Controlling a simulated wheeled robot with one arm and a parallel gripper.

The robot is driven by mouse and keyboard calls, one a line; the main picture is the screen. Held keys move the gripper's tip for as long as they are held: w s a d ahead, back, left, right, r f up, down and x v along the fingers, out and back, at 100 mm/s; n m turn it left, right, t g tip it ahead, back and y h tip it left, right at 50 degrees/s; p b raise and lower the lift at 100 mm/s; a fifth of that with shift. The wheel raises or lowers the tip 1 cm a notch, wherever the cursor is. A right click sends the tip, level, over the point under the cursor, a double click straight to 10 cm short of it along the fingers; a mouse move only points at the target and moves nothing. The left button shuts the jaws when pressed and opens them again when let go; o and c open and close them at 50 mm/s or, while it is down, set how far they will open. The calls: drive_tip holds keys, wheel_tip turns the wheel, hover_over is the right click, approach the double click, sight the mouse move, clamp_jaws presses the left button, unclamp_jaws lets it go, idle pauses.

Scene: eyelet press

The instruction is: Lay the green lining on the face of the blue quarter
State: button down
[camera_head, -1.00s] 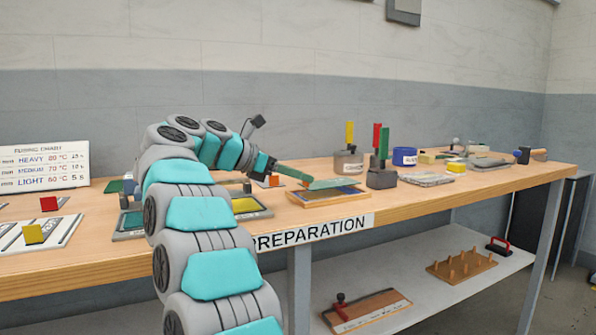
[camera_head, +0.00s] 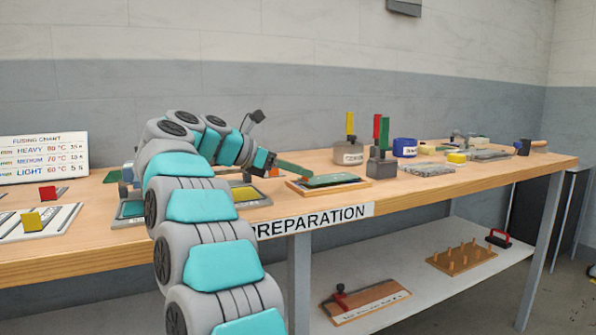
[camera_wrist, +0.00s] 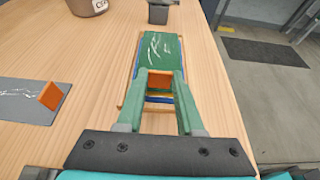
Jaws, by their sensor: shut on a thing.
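The green lining (camera_head: 331,181) is a flat green sheet, low over the wooden tray (camera_head: 343,193) on the bench. In the wrist view the lining (camera_wrist: 161,52) has pale streaks and reaches away from my fingertips. A strip of the blue quarter (camera_wrist: 160,98) shows between the fingers, at the lining's near end. I cannot tell whether the lining touches the blue face.
A grey pot (camera_head: 348,152) and a grey block with red and green tabs (camera_head: 381,168) stand behind and right of the tray. A grey plate with an orange tab (camera_wrist: 52,96) lies to the left in the wrist view. Bare bench separates them.

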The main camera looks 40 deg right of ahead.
drive_tip(key=shift+f+b, duration=0.5)
drive_tip(key=shift+c, duration=2.3)
unclamp_jaws()
drive_tip(key=shift+a, duration=0.1)
drive_tip(key=v, duration=0.7)
drive_tip(key=shift+w+a+r, duration=0.1)
drive_tip(key=shift+a+r, duration=0.1)
drive_tip(key=shift+a, duration=0.1)
